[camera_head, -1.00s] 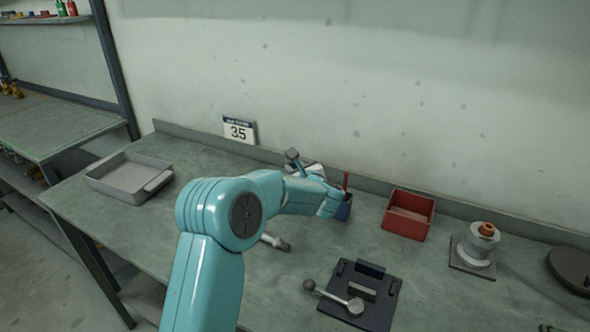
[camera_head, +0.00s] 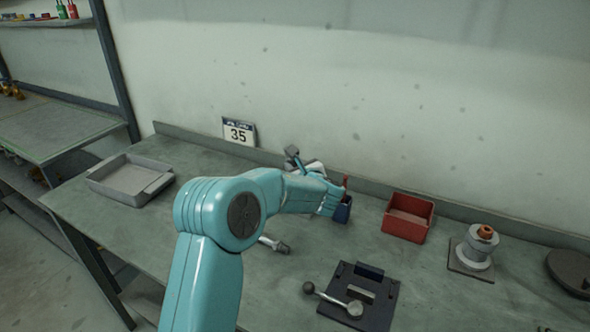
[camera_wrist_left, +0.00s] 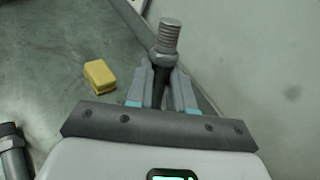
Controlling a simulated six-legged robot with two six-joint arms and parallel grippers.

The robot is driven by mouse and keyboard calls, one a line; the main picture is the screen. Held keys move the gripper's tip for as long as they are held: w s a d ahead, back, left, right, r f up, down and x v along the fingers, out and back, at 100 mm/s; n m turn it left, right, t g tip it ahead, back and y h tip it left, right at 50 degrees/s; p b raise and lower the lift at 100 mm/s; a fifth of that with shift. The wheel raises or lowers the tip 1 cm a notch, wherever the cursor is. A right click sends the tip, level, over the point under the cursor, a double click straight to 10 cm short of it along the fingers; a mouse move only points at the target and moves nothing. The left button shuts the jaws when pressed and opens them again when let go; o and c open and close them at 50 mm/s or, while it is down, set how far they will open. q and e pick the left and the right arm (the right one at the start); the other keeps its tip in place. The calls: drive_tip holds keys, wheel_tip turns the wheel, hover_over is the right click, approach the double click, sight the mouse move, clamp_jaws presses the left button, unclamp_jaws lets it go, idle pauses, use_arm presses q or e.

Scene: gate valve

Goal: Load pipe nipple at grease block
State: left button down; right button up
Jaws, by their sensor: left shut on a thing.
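My left gripper (camera_wrist_left: 168,88) is shut on a grey pipe nipple (camera_wrist_left: 167,38), whose threaded end sticks up beyond the fingertips in the left wrist view. In the head view the gripper is partly behind my left arm, and the grey end of the nipple (camera_head: 291,151) shows above it. A yellow block (camera_wrist_left: 99,75), possibly the grease block, lies on the bench left of the fingers in the wrist view, apart from the nipple. My arm seems to hide it in the head view. My right gripper is not in view.
A blue holder (camera_head: 343,210) stands close to my left forearm. A red bin (camera_head: 409,216), a dark fixture plate (camera_head: 378,309) with a ball-ended lever and a grey stand (camera_head: 477,250) are to the right. A grey tray (camera_head: 128,181) is at left. A metal fitting (camera_head: 274,244) lies near my arm.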

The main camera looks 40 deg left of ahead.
use_arm(q)
wheel_tip(320, 180, up, 5)
drive_tip(key=p, duration=0.2)
drive_tip(key=shift+r+p, duration=0.15)
drive_tip(key=shift+p, duration=0.15)
idle(0.7)
